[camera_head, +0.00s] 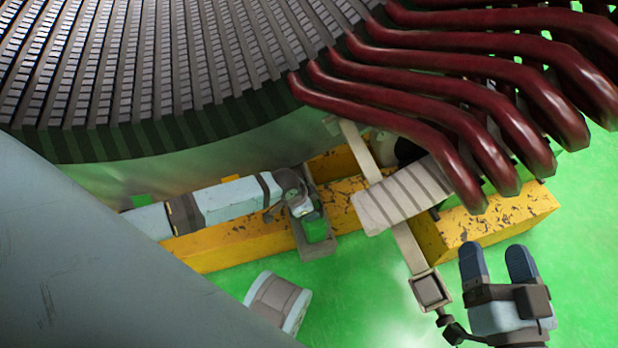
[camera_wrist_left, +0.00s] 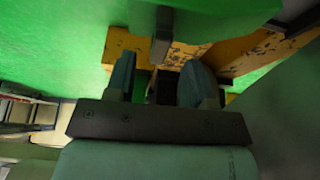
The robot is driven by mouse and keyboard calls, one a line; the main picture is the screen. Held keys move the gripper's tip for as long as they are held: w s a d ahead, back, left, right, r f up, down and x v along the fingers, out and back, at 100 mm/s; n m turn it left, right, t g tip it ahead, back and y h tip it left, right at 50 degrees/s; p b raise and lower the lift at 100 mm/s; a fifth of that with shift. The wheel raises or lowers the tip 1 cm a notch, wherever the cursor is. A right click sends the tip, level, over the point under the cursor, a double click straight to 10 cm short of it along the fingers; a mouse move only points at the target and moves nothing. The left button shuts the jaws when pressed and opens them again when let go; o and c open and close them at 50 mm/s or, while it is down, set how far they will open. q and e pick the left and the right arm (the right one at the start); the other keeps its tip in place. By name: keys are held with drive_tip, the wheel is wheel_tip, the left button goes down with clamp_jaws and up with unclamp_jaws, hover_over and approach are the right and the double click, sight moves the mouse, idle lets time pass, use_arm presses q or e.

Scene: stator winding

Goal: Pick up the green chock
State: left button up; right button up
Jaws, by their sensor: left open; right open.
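I cannot make out a green chock for certain in either view; the floor is also bright green. My right gripper (camera_head: 497,262) is at the lower right in the head view, its two blue fingers apart and pointing up, with nothing visible between them. My left gripper (camera_wrist_left: 158,82) shows in the left wrist view with its two blue-grey fingers apart, close to a yellow beam. A dark grey bar (camera_wrist_left: 161,35) stands beyond the gap between them; I cannot tell whether it touches them.
Dark red bent coils (camera_head: 470,95) overhang the right side from the slotted stator (camera_head: 190,70). A worn yellow beam (camera_head: 245,238) lies below. A pale ridged block (camera_head: 400,197) sits across the beam near the coil ends. Green floor (camera_head: 375,300) is open in front.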

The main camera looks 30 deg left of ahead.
sight(315, 230)
use_arm(q)
drive_tip(key=b+x, duration=0.2)
drive_tip(key=x, duration=0.2)
drive_tip(key=shift+f, duration=0.1)
use_arm(e)
drive_tip(key=shift+g, duration=0.9)
wheel_tip(315, 230, down, 4)
drive_tip(key=shift+a, duration=0.1)
use_arm(q)
clamp_jaws()
